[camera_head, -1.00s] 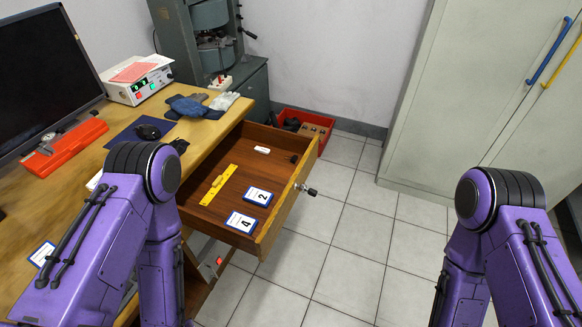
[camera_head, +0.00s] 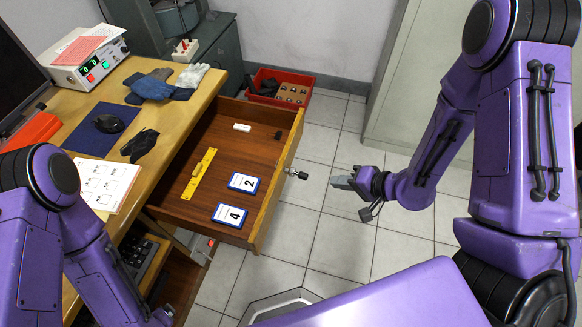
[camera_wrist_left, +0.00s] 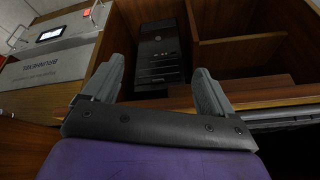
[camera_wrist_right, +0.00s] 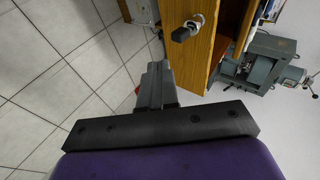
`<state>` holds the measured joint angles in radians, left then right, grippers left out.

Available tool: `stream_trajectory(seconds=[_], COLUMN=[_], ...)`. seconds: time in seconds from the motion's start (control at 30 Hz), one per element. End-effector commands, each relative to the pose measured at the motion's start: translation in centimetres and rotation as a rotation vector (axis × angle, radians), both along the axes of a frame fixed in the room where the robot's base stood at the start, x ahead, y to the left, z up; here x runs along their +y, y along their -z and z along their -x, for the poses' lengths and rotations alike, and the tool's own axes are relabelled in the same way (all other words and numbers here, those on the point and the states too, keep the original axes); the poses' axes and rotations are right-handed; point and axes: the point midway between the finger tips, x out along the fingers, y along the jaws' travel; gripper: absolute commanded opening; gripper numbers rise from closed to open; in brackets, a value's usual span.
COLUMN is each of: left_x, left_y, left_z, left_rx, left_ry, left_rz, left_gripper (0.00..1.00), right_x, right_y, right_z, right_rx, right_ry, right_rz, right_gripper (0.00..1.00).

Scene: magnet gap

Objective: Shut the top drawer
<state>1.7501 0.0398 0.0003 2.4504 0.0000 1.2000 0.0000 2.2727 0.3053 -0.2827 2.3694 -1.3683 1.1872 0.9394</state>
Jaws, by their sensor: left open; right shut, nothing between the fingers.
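The top drawer (camera_head: 262,205) stands pulled out of the wooden desk, its front panel facing right in the head view. A knob handle (camera_head: 296,173) sticks out from that front; it also shows in the right wrist view (camera_wrist_right: 187,28). My right gripper (camera_head: 340,182) is shut and empty, a short way to the right of the knob and apart from it. In the right wrist view its fingers (camera_wrist_right: 154,85) are together just short of the drawer front (camera_wrist_right: 190,65). My left gripper (camera_wrist_left: 155,85) is open and empty, facing the open space under the desk; the head view does not show its fingers.
A computer tower (camera_wrist_left: 160,55) sits under the desk. Tiled floor right of the drawer is clear.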

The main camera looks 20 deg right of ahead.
Motion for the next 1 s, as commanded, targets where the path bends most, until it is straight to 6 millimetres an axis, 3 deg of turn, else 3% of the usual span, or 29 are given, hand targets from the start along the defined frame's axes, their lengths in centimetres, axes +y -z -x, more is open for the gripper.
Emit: stream_trajectory(seconds=[0.03,0.1,0.27,0.47,0.83,1.0], left_x=[0.0,0.0,0.0,0.0,0.0,0.0], left_y=[-0.2,-0.3,-0.4,0.3,1.6,1.3], left_z=[0.0,0.0,0.0,0.0,0.0,0.0], left_rx=[0.000,0.000,0.000,0.000,0.000,0.000], left_ry=[0.000,0.000,0.000,0.000,0.000,0.000], left_rz=[0.000,0.000,0.000,0.000,0.000,0.000], left_gripper=[0.86,0.86,0.86,0.86,0.86,0.86], right_x=[0.1,0.4,0.6,2.3,8.1,10.3], right_y=[-2.0,-3.8,-5.4,-4.1,-0.1,-0.5], right_z=[-0.4,-0.3,0.4,-0.5,-4.4,-5.9], right_rx=[-0.013,-0.003,0.022,0.029,0.029,0.027], right_ry=[-0.040,-0.095,-0.168,-0.180,-0.179,-0.178], right_rz=[-0.059,-0.123,-0.185,-0.192,-0.191,-0.189], right_gripper=[0.00,0.00,0.00,0.00,0.00,0.00])
